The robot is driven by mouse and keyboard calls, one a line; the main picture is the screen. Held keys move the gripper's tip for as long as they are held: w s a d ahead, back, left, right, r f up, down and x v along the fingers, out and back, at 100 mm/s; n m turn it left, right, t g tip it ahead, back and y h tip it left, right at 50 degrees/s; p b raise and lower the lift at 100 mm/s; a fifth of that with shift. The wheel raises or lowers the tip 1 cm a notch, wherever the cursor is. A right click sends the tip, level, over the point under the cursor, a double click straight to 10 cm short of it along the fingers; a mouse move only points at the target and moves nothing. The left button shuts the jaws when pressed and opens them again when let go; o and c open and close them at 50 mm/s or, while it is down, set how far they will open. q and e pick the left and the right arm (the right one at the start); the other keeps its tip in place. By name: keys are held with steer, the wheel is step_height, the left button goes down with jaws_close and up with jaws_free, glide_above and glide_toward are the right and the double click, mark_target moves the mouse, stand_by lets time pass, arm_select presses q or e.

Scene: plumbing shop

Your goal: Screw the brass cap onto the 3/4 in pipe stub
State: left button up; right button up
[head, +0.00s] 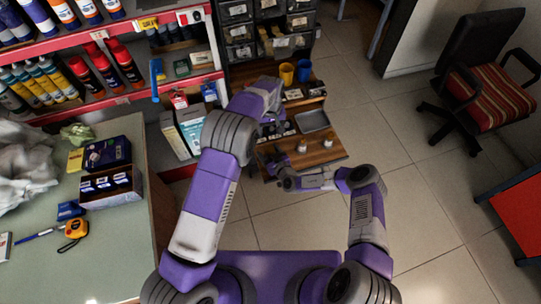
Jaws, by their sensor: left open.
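The wooden bench (330,156) stands ahead in the head view. Two small pale upright pieces (301,147) stand near its front right; they are too small to tell whether one is the 3/4 in pipe stub. I cannot make out the brass cap. My left arm reaches over the bench's left side, and its gripper (270,117) is mostly hidden by its own wrist, with its jaws open. My right forearm crosses the bench's front edge, and my right gripper (273,160) is over the front left of the bench. Its fingertips are too small to read.
A grey tray (313,121), a yellow cup (286,74) and a blue cup (304,70) are on the bench. A green counter (110,245) with boxes and a tape measure is at left. Red-edged shelves (110,105) stand behind it. The floor at right is clear up to a chair (490,100).

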steer(key=p+v, duration=0.2)
steer(key=v, duration=0.5)
steer(key=shift+s+d+r, duration=0.1)
steer(key=shift+s+d, duration=0.05)
steer(key=shift+s, duration=0.05)
stand_by(0.5)
